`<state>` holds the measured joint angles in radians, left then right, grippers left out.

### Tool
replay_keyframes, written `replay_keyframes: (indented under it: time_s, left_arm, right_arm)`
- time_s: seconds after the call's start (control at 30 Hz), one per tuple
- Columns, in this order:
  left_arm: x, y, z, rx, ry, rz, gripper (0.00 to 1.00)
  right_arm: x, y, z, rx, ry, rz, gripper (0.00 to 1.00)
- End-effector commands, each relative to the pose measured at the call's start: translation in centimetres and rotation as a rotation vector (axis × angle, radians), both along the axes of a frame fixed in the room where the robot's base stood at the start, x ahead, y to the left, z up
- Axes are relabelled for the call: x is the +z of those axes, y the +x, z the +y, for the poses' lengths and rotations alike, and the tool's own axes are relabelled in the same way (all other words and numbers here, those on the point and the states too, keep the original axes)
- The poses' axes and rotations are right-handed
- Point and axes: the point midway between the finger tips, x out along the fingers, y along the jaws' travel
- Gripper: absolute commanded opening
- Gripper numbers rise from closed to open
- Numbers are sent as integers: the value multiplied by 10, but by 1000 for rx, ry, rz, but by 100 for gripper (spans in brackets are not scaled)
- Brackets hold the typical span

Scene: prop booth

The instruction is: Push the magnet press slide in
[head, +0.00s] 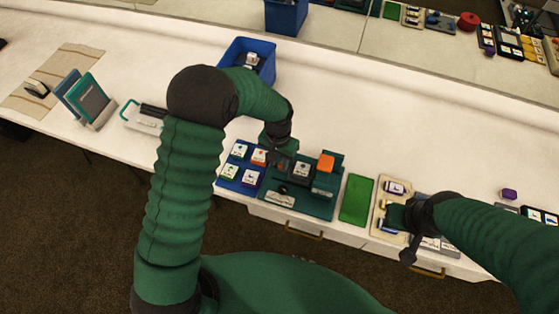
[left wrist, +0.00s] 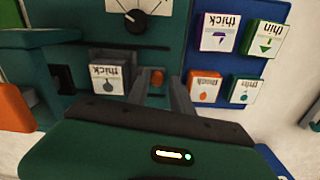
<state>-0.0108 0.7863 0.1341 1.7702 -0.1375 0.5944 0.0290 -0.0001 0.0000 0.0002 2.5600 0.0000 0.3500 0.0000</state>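The magnet press (head: 325,205) is a dark green unit at the table's front edge, with an orange block (head: 326,162) at its back right. A grey block with a white label reading "thick" (left wrist: 108,80) sits on it. A small round orange knob (left wrist: 157,77) shows beside that block; I cannot tell whether it belongs to the slide. My left gripper (left wrist: 161,88) is open, its fingers on either side of the knob in this view; contact is unclear. In the head view, my left gripper (head: 277,158) is at the press's back left. My right gripper (head: 408,245) is near a beige tray; its fingers are unclear.
A blue tray (head: 226,184) with several labelled tiles adjoins the press on the left. A green mat (head: 356,199) lies to its right, then the beige tray (head: 379,207). A blue bin (head: 265,51) stands behind. White table behind the press is clear.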

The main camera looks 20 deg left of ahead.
Motion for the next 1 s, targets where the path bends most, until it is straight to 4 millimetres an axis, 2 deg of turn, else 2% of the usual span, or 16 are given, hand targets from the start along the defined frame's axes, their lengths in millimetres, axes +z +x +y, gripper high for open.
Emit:
replay_keyframes:
  time_s: [0.3,0.5,1.0]
  left_arm:
    - [-4,0,-1,-1,1,0,26]
    - [-4,0,0,0,0,0,0]
    - [-5,0,0,0,0,1,0]
  right_arm:
    - [0,0,0,0,0,0,18]
    - [0,0,0,0,0,0,18]
    - [0,0,0,0,0,0,18]
